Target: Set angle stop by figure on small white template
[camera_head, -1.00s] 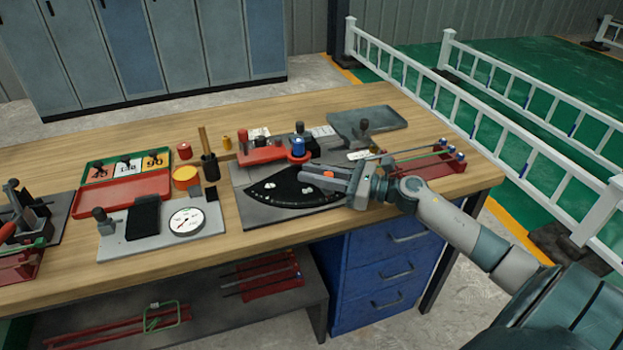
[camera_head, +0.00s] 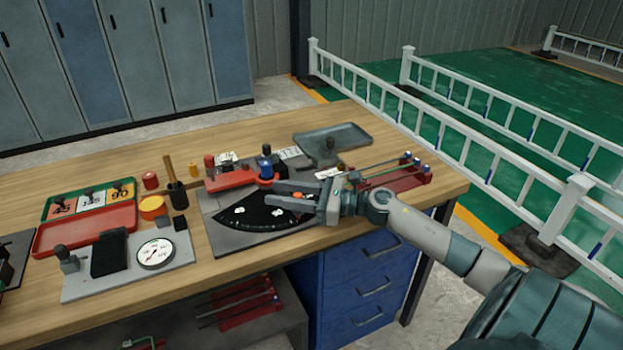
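The small white template (camera_head: 92,199) lies in the middle slot of a green tray at the left, between an orange-red and a yellow one. Its figure is too small to read surely. The angle stop's black fan-shaped scale (camera_head: 255,213), with white marks along its curved edge, lies on a grey plate at the table's middle. My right gripper (camera_head: 271,192) is over the fan's right part, pointing left, its fingers apart. A small orange-red part (camera_head: 298,195) shows between the fingers; I cannot tell whether they touch it. The gripper hides part of the fan. My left gripper is not in view.
A blue-topped post (camera_head: 266,162) on a red piece stands just behind the fan. A red rack with rods (camera_head: 400,180) lies to the right, a grey tray (camera_head: 332,142) behind. A dial gauge (camera_head: 155,253) sits on a plate at left. Bare table (camera_head: 215,265) lies in front.

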